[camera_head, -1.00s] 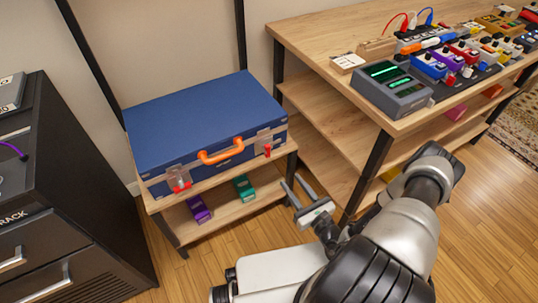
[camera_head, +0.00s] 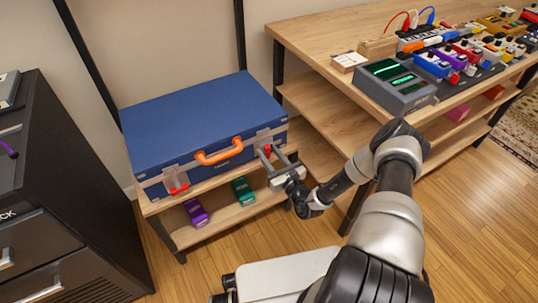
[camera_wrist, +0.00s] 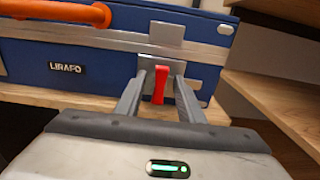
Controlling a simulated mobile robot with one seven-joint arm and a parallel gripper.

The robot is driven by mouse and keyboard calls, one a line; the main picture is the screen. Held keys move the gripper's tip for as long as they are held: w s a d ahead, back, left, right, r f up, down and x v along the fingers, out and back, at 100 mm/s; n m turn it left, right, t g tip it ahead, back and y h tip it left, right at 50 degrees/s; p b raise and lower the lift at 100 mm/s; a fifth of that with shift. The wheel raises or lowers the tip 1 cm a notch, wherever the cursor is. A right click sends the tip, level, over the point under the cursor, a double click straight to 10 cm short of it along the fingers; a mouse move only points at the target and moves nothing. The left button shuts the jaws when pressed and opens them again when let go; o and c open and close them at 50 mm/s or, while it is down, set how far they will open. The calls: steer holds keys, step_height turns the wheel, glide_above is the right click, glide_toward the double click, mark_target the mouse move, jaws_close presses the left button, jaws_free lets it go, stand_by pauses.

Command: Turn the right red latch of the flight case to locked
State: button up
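The blue flight case (camera_head: 200,115) lies on the upper board of a low wooden shelf, lid shut. Its right red latch (camera_head: 267,149) sits on a metal plate at the front right; in the wrist view the latch (camera_wrist: 160,84) points up and down. My gripper (camera_head: 265,150) reaches the case front from the right. In the wrist view my gripper (camera_wrist: 160,80) is open, one finger on each side of the latch, with small gaps showing. Whether the fingertips touch the plate, I cannot tell. The left red latch (camera_head: 179,188) and the orange handle (camera_head: 219,152) are farther left.
The low shelf (camera_head: 228,212) holds a purple pedal (camera_head: 196,212) and a green pedal (camera_head: 243,190) underneath. A wooden bench (camera_head: 330,55) with pedals stands close on the right. A black cabinet (camera_head: 60,180) stands left. The floor in front is clear.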

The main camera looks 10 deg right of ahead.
steer(key=shift+c, duration=0.3)
jaws_close()
steer(key=shift+r+n+p, duration=0.1)
steer(key=shift+n+p, duration=0.2)
steer(key=n+p, duration=0.2)
steer(key=n, duration=0.1)
steer(key=shift+a+n, duration=0.15)
steer(key=shift+n, duration=0.25)
steer(key=n+p, duration=0.2)
steer(key=n, duration=0.2)
steer(key=shift+a+p, duration=0.1)
steer(key=shift+p, duration=0.2)
steer(key=n+p, duration=0.2)
steer(key=n, duration=0.3)
steer(key=shift+f+n+p, duration=0.2)
steer(key=shift+n+p, duration=0.15)
steer(key=shift+n, duration=0.75)
steer(key=shift+f+n+p, duration=0.15)
steer(key=shift+n+p, duration=0.2)
steer(key=shift+n, duration=0.75)
